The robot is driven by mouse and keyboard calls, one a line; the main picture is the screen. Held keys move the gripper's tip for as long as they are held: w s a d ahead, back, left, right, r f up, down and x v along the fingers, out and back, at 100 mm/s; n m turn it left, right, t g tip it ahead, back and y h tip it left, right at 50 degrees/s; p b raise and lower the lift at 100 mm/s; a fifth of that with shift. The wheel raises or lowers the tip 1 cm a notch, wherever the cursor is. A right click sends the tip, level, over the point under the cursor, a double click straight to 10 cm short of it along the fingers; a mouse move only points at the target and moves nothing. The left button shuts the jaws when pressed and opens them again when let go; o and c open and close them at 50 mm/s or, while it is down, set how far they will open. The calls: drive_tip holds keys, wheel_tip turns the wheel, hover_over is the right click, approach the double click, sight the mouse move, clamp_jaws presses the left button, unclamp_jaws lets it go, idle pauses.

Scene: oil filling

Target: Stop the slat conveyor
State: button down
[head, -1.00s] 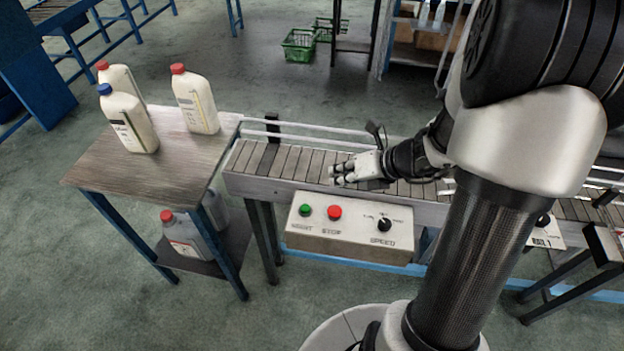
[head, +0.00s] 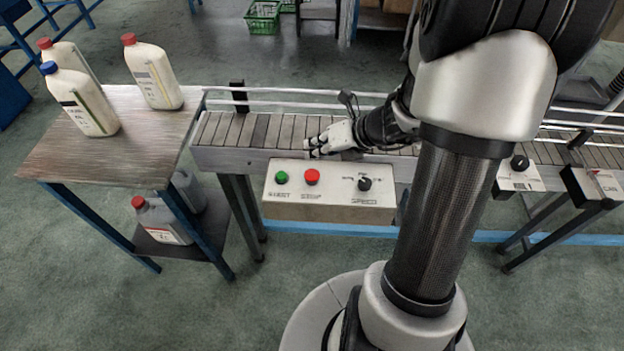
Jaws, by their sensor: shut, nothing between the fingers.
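The slat conveyor (head: 240,130) runs left to right behind a grey control box (head: 330,212). On the box's top are a green START button (head: 282,177), a red STOP button (head: 312,176) and a black SPEED knob (head: 365,184). My gripper (head: 311,147) is shut and empty. In the picture it appears over the front part of the conveyor, just above and behind the red button. Its exact height above the slats cannot be told. Both buttons are in plain view, with no finger over them.
A side table (head: 110,165) at the left bears a blue-capped bottle (head: 82,100) and two red-capped ones. A grey bottle (head: 160,220) stands on its lower shelf. Another knob box (head: 518,180) is at the right. A rail (head: 280,103) runs behind the slats.

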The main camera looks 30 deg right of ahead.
sight(314, 172)
drive_tip(key=shift+f+b, duration=1.45)
drive_tip(key=shift+f, duration=1.15)
drive_tip(key=shift+f+b, duration=0.5)
drive_tip(key=shift+b, duration=0.1)
drive_tip(key=shift+r, duration=0.15)
idle(0.3)
drive_tip(key=shift+r+p, duration=0.8)
drive_tip(key=shift+p, duration=0.2)
wheel_tip(314, 172, up, 5)
drive_tip(key=p, duration=0.5)
